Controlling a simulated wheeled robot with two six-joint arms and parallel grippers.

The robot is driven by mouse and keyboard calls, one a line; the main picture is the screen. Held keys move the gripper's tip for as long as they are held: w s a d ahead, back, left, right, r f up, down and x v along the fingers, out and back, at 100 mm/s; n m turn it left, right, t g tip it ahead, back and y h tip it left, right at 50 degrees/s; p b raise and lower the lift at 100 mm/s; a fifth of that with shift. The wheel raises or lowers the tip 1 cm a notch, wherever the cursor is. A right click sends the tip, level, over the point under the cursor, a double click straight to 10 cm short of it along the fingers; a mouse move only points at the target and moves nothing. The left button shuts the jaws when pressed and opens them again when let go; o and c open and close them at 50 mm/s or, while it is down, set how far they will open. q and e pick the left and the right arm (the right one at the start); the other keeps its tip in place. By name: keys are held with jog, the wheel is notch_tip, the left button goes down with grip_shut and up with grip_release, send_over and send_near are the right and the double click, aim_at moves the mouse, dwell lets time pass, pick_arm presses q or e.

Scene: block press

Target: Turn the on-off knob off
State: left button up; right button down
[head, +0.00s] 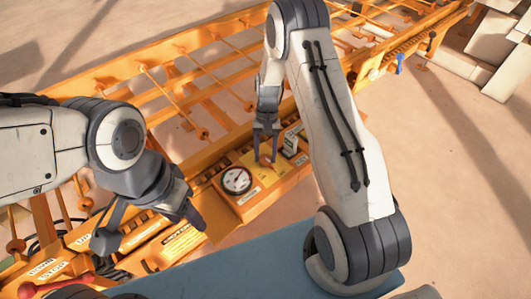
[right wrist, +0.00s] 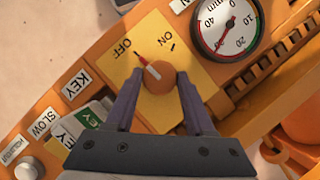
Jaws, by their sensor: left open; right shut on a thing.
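The on-off knob (right wrist: 159,82) is a round orange knob on a yellow plate (right wrist: 196,80) marked ON and OFF. Its red and white pointer (right wrist: 146,66) points toward the OFF label (right wrist: 121,49). My right gripper (right wrist: 156,92) is shut on the knob, with one finger on each side of it. In the head view my right gripper (head: 265,150) reaches down onto the yellow plate, and the knob shows only small between the fingertips. My left gripper (head: 150,228) is open and empty, above the front left part of the orange machine.
A key slot with tags (head: 291,142) is on the other side. A red-handled lever (head: 55,284) is at the lower left. A blue surface (head: 260,270) lies in front.

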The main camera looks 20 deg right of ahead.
dwell(0.4)
jog(key=shift+c, duration=1.3)
grip_release()
jog(key=shift+r, duration=0.1)
jog(key=v, duration=1)
jog(key=shift+r, duration=0.15)
